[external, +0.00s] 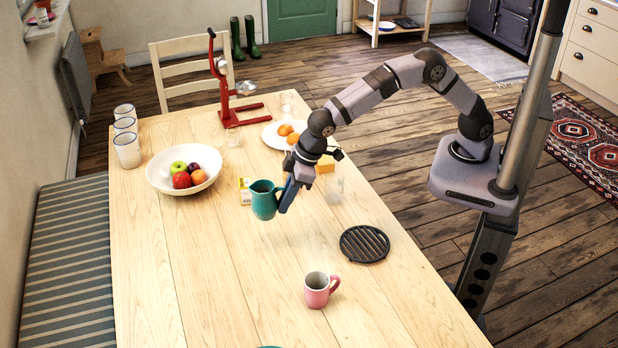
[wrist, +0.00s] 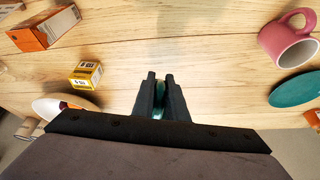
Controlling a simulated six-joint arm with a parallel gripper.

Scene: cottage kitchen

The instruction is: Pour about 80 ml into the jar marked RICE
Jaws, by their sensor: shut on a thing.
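My gripper (external: 286,204) is shut on a teal mug (external: 263,203) near the middle of the table. The mug is about upright and seems to be held above the tabletop; its contents cannot be made out. In the wrist view my gripper (wrist: 160,80) shows its two fingers close together, with only a sliver of the teal mug (wrist: 160,88) visible between them.
A white fruit bowl (external: 157,183) lies between the mug and the jars. A small yellow box (external: 245,191) stands beside the mug. A red stand (external: 228,118), a plate of oranges (external: 270,136), a black trivet (external: 364,257) and a pink mug (external: 317,291) are around. The front-left tabletop is clear.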

